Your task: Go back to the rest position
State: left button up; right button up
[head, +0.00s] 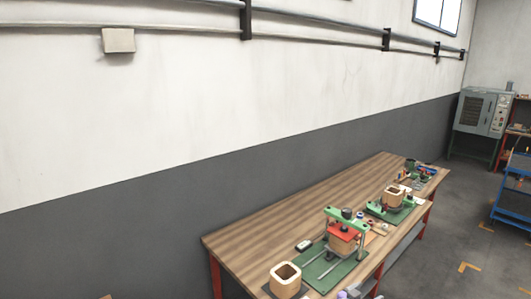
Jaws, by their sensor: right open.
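The task names no object. A small grey shape at the bottom edge, by the front of the workbench (260,232), seems to be part of my right gripper (357,293). It is open, and most of it is cut off by the frame, so I cannot see anything between its fingers. My left gripper is not in view.
On the bench stand a square wooden coil former (285,280), a green press fixture (331,228) with a red block (341,241), and a second green fixture (391,212). The bench's back left is bare. A grey oven (481,115) and blue cart (514,190) stand right.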

jog(key=s+a+f+n+y+b, duration=0.1)
jog(key=s+a+f+n+y, duration=0.2)
jog(key=f, duration=0.4)
jog(key=s+a+f+y+b, duration=0.1)
jog(key=s+a+f+y, duration=0.3)
jog(key=f, duration=0.3)
jog(key=s+a+f+n+y+b, duration=0.1)
jog(key=s+a+f+n+y, duration=0.2)
jog(key=f, duration=0.4)
jog(key=s+a+f+g+y+b, duration=0.1)
jog(key=s+a, duration=0.4)
jog(key=s, duration=0.5)
jog(key=s+a+f+g+y+b, duration=0.1)
jog(key=s+a+f+g+y, duration=0.2)
jog(key=s, duration=0.6)
jog(key=s+a+f+n+g+y+b, duration=0.1)
jog(key=s+a+f+g+y, duration=0.1)
jog(key=s+a, duration=0.4)
jog(key=s+g+y, duration=0.1)
jog(key=s+g, duration=0.1)
jog(key=s, duration=0.2)
jog(key=shift+s+a+g+y, duration=0.3)
jog(key=shift+a+g+y, duration=0.1)
